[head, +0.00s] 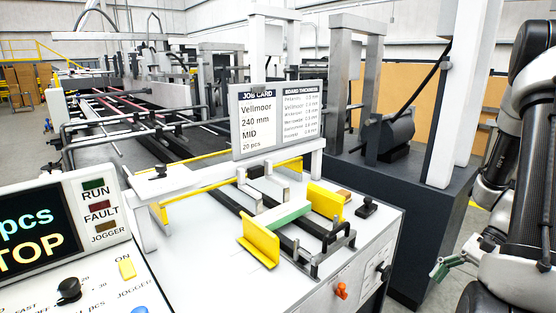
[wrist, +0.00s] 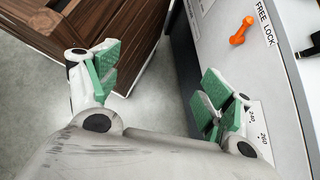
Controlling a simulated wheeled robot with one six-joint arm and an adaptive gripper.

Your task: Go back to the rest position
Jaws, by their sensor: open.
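My gripper (wrist: 160,97) is open and empty in the wrist view, its green finger pads wide apart over the grey floor. In the head view one green fingertip of it shows at the lower right, beside the machine's corner, with my folded arm rising along the right edge. The folder gluer's white top (head: 190,250) lies to the left of my arm. An orange handle (head: 341,290) on its front also shows in the wrist view (wrist: 241,30), right of the gripper.
A brown wooden crate (wrist: 105,40) stands close at the upper left of the wrist view. The machine's side panel (wrist: 285,90) is close on the right. A job card (head: 277,115), yellow guides (head: 259,240) and a control panel (head: 95,215) are on the machine.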

